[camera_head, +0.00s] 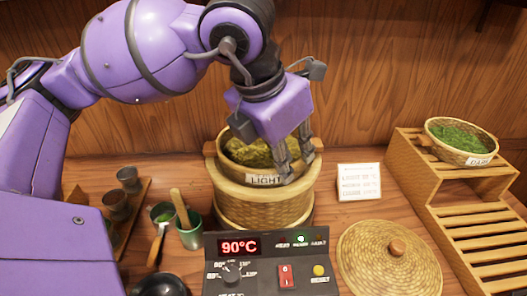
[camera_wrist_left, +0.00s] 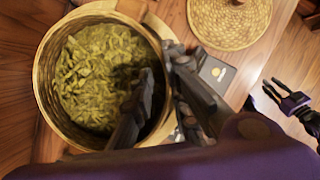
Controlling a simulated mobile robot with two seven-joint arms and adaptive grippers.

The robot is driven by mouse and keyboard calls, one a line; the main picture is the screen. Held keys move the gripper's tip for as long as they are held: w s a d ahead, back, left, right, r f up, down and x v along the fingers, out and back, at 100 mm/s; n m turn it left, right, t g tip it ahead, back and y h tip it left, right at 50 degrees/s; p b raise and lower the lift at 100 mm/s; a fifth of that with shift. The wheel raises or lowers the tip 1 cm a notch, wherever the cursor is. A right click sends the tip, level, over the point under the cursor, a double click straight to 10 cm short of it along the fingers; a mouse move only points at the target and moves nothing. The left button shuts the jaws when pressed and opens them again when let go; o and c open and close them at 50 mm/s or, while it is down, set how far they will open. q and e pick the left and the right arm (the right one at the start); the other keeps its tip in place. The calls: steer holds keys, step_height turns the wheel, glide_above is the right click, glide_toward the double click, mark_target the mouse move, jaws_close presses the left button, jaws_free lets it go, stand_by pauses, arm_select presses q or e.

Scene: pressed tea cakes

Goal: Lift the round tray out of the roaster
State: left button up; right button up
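The round woven tray (camera_head: 240,172) holds yellow-green tea leaves and has a LIGHT label at its front. It sits in the top of the wicker roaster (camera_head: 262,207); the tray's rim (camera_wrist_left: 45,62) also shows in the left wrist view. My left gripper (camera_head: 293,168) points down at the tray's right front edge. In the left wrist view its fingers (camera_wrist_left: 160,75) are apart, one inside the tray over the leaves, the other outside the rim. Contact with the rim cannot be made out. My right gripper (camera_wrist_left: 272,90) is open and empty at the right of the left wrist view.
A control panel (camera_head: 262,262) reading 90°C stands in front of the roaster. A woven lid (camera_head: 375,262) lies at the right. A slatted wooden rack (camera_head: 470,225) bears another basket of tea (camera_head: 440,143). Cups (camera_head: 128,180) and a green tool pot (camera_head: 190,233) stand left. A small card (camera_head: 359,184) stands behind the lid.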

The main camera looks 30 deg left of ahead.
arm_select(q)
steer(key=shift+f, duration=0.15)
jaws_close()
